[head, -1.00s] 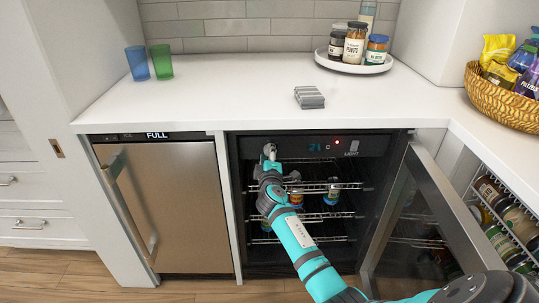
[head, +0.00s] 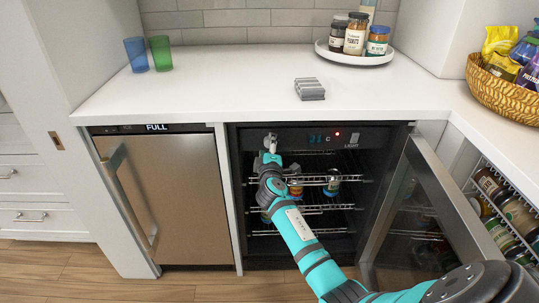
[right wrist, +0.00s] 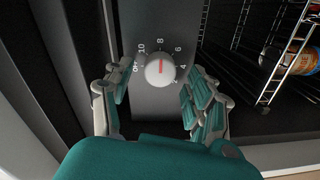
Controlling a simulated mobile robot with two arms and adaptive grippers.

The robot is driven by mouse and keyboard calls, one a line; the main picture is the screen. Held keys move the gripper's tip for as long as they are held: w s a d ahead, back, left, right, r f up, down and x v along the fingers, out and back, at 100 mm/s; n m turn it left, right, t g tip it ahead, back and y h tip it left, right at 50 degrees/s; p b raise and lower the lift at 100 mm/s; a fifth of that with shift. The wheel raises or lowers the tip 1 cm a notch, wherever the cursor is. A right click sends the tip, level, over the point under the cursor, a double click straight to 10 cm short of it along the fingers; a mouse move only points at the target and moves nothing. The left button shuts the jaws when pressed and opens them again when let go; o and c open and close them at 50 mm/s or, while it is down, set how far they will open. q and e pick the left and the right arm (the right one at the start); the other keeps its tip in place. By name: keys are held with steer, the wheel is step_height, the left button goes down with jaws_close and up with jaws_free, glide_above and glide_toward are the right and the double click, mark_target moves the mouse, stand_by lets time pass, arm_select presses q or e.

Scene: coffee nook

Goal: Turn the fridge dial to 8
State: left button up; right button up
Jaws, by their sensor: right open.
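The fridge dial (right wrist: 160,69) is a round white-grey knob with a red pointer line. Printed marks OFF, 10, 8, 6 and 4 run around it. The line is nearly upright, in line with the 8. My right gripper (right wrist: 156,92) is open, one finger on each side of the dial, with gaps between fingers and knob. In the head view my right gripper (head: 270,143) is at the upper left of the open fridge (head: 385,139), on its control panel, where it hides most of the dial. My left gripper is not in view.
The glass fridge door (head: 425,225) stands open to the right of my arm. Wire shelves with jars (head: 332,184) are below the panel. The white counter (head: 230,85) overhangs just above. A steel appliance marked FULL (head: 180,195) is at left.

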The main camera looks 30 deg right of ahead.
steer(key=v, duration=1.1)
steer(key=shift+s, duration=0.25)
steer(key=shift+a, duration=0.1)
